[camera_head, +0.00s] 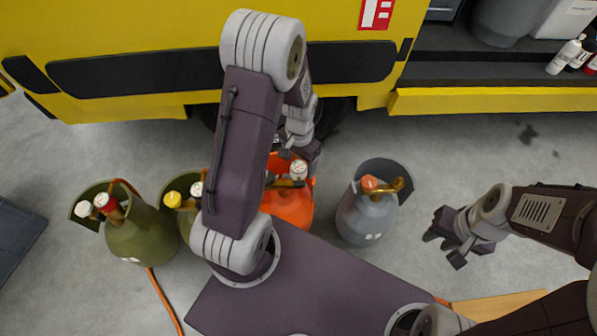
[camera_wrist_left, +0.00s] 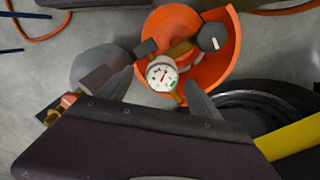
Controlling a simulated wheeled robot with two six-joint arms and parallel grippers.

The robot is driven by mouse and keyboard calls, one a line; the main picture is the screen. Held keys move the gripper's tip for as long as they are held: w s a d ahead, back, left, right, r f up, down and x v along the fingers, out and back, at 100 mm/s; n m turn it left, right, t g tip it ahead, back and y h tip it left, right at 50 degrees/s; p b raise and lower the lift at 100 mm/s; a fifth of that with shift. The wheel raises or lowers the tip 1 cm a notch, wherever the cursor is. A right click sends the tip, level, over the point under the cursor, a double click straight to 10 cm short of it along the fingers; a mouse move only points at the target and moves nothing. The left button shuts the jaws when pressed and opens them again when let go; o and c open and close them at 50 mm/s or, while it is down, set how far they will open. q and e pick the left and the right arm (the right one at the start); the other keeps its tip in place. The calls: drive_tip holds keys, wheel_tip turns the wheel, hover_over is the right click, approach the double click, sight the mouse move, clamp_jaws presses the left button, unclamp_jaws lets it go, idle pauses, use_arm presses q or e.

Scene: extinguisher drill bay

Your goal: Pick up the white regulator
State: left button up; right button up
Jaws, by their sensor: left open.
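A white round regulator with a dial face (camera_wrist_left: 162,73) sits on a brass fitting atop an orange cylinder (camera_wrist_left: 166,22) in the left wrist view. In the head view the white regulator (camera_head: 298,168) shows on the orange cylinder (camera_head: 290,208), just below my left gripper (camera_head: 292,155). My left gripper's fingers (camera_wrist_left: 160,92) are open, one on each side of the dial in the wrist picture. Whether they touch it I cannot tell. My left arm hides part of the orange cylinder in the head view. My right gripper (camera_head: 443,245) is open and empty, right of the grey cylinder.
A grey cylinder (camera_head: 365,215) with an orange cap and brass fitting stands to the right. Two olive cylinders (camera_head: 138,235) with white, red and yellow tops stand at left. A yellow vehicle (camera_head: 130,30) blocks the back.

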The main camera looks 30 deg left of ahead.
sight(299, 166)
use_arm(q)
wheel_tip(299, 166, down, 5)
drive_tip(key=shift+w+a+r+b, duration=0.1)
drive_tip(key=shift+a+b, duration=0.05)
drive_tip(key=shift+b, duration=1.05)
drive_tip(key=shift+r, duration=0.15)
drive_tip(key=c, duration=1.5)
drive_tip(key=shift+r, duration=0.1)
wheel_tip(299, 166, up, 5)
drive_tip(key=p, duration=0.3)
drive_tip(key=shift+d+r+p, duration=0.7)
drive_tip(key=shift+d+r, duration=0.3)
drive_tip(key=shift+d, duration=0.95)
drive_tip(key=shift+d+r+p, duration=0.75)
drive_tip(key=shift+d+r, duration=0.2)
drive_tip(key=shift+d, duration=1)
drive_tip(key=shift+d+r+p, duration=0.7)
drive_tip(key=shift+d+r, duration=0.3)
drive_tip(key=shift+d, duration=0.95)
